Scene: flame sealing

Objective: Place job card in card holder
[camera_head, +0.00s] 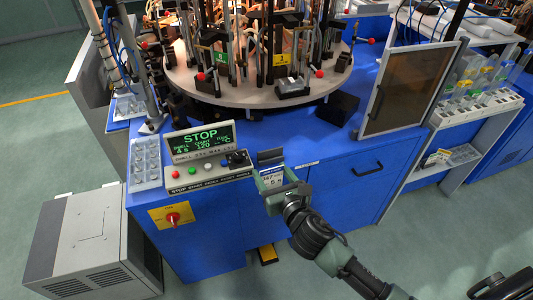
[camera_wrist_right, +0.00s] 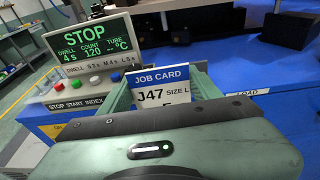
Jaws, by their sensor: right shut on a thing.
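The job card (camera_head: 272,175) is white with a blue header band. It is held upright between the green fingers of my right gripper (camera_head: 270,182), at the front edge of the blue machine. In the right wrist view the job card (camera_wrist_right: 160,88) reads "JOB CARD", "J47" and "SIZE L", and its lower part is hidden by the gripper body. A dark card holder (camera_head: 270,155) stands just behind the card on the machine's front edge. In the wrist view the card overlaps the holder (camera_wrist_right: 176,56), so I cannot tell if they touch. My left gripper is not in view.
A control panel (camera_head: 210,173) with a green "STOP" display, buttons and a black joystick stands left of the card. A "LOAD" label (camera_head: 306,164) lies to the right. A round turntable (camera_head: 200,85) with rods is behind. A framed dark panel (camera_head: 408,88) stands at right.

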